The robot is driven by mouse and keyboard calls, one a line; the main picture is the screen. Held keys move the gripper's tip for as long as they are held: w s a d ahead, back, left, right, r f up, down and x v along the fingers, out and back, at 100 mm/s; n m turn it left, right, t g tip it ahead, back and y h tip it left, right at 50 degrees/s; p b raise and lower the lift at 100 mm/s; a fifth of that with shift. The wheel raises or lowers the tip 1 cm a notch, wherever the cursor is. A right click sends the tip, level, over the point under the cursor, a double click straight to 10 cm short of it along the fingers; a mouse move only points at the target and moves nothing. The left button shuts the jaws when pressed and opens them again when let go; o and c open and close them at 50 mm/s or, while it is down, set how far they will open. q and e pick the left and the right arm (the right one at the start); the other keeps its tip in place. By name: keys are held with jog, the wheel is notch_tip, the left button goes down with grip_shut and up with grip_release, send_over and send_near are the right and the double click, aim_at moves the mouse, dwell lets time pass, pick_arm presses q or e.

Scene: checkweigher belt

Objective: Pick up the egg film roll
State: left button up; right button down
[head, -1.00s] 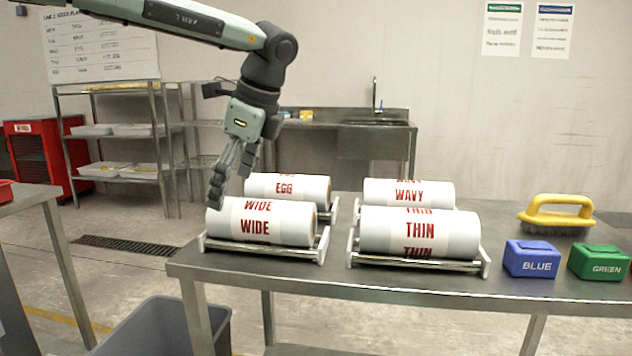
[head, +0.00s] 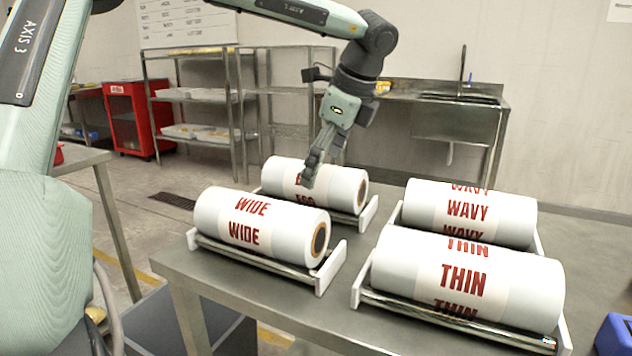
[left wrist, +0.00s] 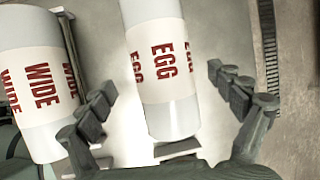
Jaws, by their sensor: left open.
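The egg film roll (head: 346,188) is a white cylinder with red EGG lettering, lying in a metal cradle at the back left of the steel table. In the left wrist view the egg roll (left wrist: 163,80) lies between the two spread fingers, apart from both. My left gripper (head: 312,172) is open and empty, above the egg roll, and its fingers hide part of the lettering in the head view. It also shows in the left wrist view (left wrist: 170,95). My right gripper is in neither view.
The WIDE roll (head: 217,210) lies in front of the egg roll. The WAVY (head: 505,213) and THIN (head: 520,285) rolls lie to the right in cradles. A blue block (head: 615,335) is at the right edge. A grey bin (head: 180,320) stands below the table.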

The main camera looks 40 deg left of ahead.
pick_arm(q)
jog(key=shift+x, duration=2)
jog(key=shift+w+r, duration=0.15)
jog(key=c, duration=1.8)
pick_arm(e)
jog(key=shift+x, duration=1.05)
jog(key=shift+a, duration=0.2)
